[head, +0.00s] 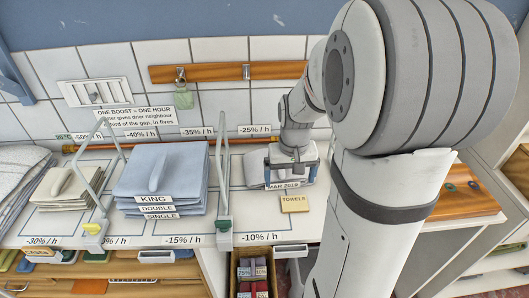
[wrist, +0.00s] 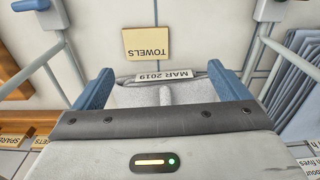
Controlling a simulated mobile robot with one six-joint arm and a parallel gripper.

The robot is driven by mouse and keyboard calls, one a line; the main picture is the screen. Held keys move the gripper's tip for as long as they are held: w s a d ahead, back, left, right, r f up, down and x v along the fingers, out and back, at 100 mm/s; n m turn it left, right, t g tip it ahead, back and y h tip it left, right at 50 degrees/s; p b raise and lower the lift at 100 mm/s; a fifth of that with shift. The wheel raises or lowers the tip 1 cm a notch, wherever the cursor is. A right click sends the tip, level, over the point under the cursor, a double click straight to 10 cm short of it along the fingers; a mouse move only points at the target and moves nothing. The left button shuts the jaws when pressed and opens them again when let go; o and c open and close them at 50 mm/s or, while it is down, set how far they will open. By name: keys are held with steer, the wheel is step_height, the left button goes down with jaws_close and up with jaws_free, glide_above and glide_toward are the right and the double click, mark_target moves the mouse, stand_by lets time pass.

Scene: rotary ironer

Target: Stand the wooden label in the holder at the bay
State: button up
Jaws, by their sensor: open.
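The wooden label (head: 295,203), marked TOWELS, lies flat on the white counter in front of the rightmost visible bay. In the wrist view the label (wrist: 147,44) appears upside down, beyond my fingertips. My gripper (head: 290,178) is open, low over that bay, with its blue fingers (wrist: 163,80) on either side of a grey padded item (wrist: 165,95) with a raised ridge. A MAR 2019 tag (wrist: 165,76) is at that item's edge. The gripper is apart from the label. A pale bar-like piece (head: 291,250) at the counter's front edge may be the holder; I cannot tell.
A post with a green foot (head: 223,226) stands left of the bay, beside a blue folded stack (head: 160,170). My arm hides the area to the right. Counter around the label is clear.

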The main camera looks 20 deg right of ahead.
mark_target(294, 201)
steer(key=shift+m+g, duration=0.3)
steer(key=d+f, duration=0.1)
steer(key=w+f, duration=0.1)
steer(key=d+f, duration=0.1)
steer(key=f, duration=0.1)
steer(key=shift+w+d, duration=0.3)
steer(key=shift+d, duration=0.05)
steer(key=shift+s+d+f+p, duration=0.1)
steer(key=shift+f+p, duration=0.4)
steer(key=shift+f, duration=3.3)
steer(key=shift+c, duration=0.5)
steer(key=c, duration=1)
